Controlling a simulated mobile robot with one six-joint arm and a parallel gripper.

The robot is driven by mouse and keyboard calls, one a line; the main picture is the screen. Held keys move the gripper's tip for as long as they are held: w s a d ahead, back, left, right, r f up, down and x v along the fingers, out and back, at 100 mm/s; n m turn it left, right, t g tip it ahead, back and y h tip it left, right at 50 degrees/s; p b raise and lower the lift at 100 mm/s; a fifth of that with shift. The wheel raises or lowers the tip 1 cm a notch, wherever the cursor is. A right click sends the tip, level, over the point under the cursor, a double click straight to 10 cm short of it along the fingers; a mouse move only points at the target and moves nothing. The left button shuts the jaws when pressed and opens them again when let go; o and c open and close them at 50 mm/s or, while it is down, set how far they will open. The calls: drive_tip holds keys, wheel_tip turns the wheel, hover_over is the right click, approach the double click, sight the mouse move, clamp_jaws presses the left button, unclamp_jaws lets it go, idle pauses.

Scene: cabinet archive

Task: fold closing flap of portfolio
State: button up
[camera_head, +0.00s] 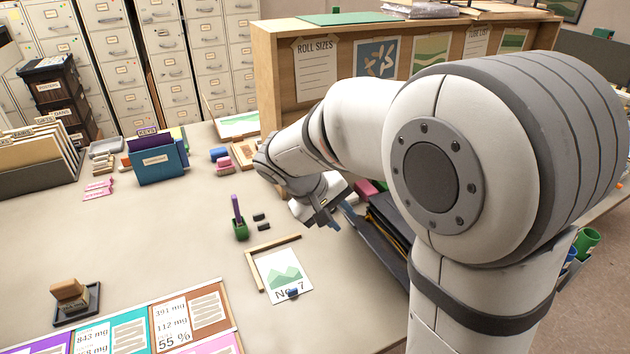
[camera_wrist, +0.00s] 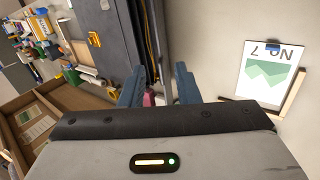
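A dark portfolio (camera_head: 372,243) lies at the right side of the table in the head view, partly hidden by my arm. Dark sheets and a thin yellow edge show in it. In the wrist view a flat dark grey panel (camera_wrist: 107,38), which looks like part of the portfolio, runs up from near my fingers, with a black and yellow edge on its right. Which part is the closing flap I cannot tell. My gripper (camera_wrist: 160,86) has its two blue fingers apart, with nothing clearly held. In the head view my gripper (camera_head: 325,214) is low beside the portfolio's left edge.
A No. 7 picture sheet (camera_head: 284,272) with a clip lies beside a wooden corner frame (camera_head: 265,258). A pink block (camera_wrist: 148,99) shows between the fingers.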

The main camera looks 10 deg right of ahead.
sight(349, 221)
drive_tip(key=w+d+f+h+b, duration=0.1)
drive_tip(key=w+d+f+b, duration=0.1)
drive_tip(key=f, duration=0.4)
drive_tip(key=w+d, duration=0.1)
drive_tip(key=w, duration=0.1)
drive_tip(key=shift+w+f+n+t+b, duration=0.3)
drive_tip(key=shift+w+b, duration=0.05)
drive_tip(key=shift+w, duration=0.05)
drive_tip(key=shift+w+d+f+b, duration=0.15)
drive_tip(key=shift+d+f+b, duration=0.05)
drive_tip(key=shift+b, duration=0.2)
drive_tip(key=shift+c, duration=0.3)
clamp_jaws()
